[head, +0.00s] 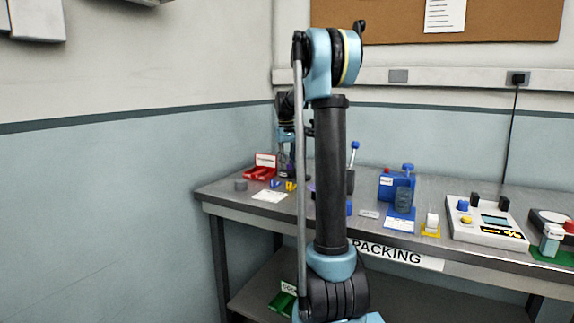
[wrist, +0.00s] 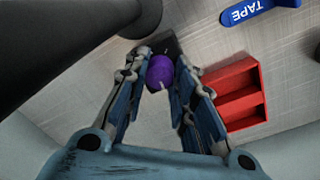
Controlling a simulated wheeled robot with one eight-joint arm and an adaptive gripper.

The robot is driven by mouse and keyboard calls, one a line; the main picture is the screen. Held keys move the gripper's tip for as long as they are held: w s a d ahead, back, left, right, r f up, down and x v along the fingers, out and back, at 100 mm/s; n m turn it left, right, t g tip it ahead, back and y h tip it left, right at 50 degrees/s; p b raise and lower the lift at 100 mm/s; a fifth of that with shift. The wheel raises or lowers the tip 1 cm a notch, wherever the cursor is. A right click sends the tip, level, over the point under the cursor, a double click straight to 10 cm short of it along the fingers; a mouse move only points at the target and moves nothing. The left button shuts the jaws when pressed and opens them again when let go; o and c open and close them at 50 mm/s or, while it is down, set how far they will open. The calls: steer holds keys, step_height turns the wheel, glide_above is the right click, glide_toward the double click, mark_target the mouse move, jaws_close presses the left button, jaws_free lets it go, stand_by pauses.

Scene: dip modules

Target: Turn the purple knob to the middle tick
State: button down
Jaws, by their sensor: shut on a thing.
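In the wrist view the purple knob (wrist: 160,71) sits on a dark base (wrist: 173,46) on the metal bench. A pale pointer line shows on the knob; the ticks around it cannot be made out. My gripper (wrist: 167,76) is shut on the knob, with one finger on each side of it. In the head view my arm stands in front of the bench, and the gripper and most of the knob are hidden or too small to tell.
A red tray (wrist: 238,95) lies right of the gripper in the wrist view, with a blue TAPE holder (wrist: 258,8) beyond. In the head view, a blue box (head: 393,186), a white control panel (head: 487,221) and small parts stand on the bench (head: 350,222). A wall closes the left.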

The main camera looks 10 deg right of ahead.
steer(key=m, duration=0.8)
steer(key=shift+m+g, duration=0.3)
steer(key=m, duration=0.4)
steer(key=shift+w, duration=0.1)
steer(key=shift+w+a+m, duration=0.1)
steer(key=shift+m, duration=1.8)
